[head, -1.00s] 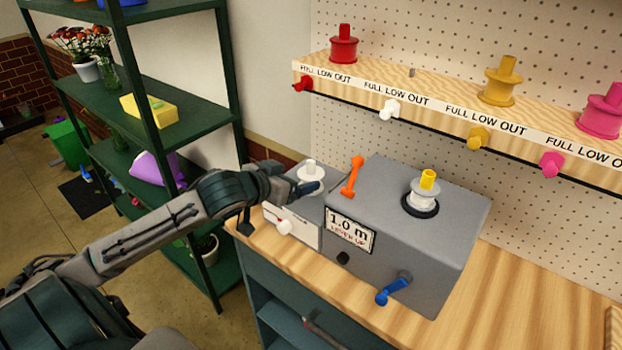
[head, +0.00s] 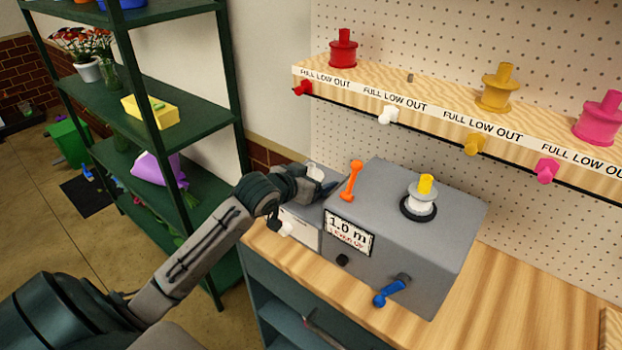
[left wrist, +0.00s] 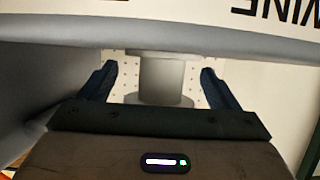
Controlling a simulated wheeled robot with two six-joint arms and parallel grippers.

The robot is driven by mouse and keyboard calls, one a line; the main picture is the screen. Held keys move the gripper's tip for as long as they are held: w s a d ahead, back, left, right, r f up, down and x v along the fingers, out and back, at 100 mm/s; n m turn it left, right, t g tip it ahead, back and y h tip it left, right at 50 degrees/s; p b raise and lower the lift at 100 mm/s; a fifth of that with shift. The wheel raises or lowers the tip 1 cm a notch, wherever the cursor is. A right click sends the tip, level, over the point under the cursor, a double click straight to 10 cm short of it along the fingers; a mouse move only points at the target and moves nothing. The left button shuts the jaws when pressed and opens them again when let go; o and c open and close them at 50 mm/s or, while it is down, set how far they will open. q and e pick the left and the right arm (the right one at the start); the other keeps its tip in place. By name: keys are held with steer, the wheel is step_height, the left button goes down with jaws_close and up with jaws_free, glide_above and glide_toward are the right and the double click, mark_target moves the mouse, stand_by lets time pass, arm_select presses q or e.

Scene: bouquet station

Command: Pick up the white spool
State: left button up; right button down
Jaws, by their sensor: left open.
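The white spool (left wrist: 160,78) shows in the left wrist view between my left gripper's two dark fingers, with a gap on each side. In the head view the spool (head: 314,171) stands on the small grey box left of the large grey machine, and is mostly hidden by my gripper. My left gripper (head: 318,184) is open around the spool, its fingers not closed on it. My right gripper is not in view.
A wooden shelf (head: 440,105) with red, yellow and pink spools hangs behind. A green rack (head: 180,100) is at left.

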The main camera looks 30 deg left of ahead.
arm_select(q)
steer(key=shift+w+f, duration=0.15)
steer(key=shift+w, duration=0.2)
steer(key=c, duration=1.2)
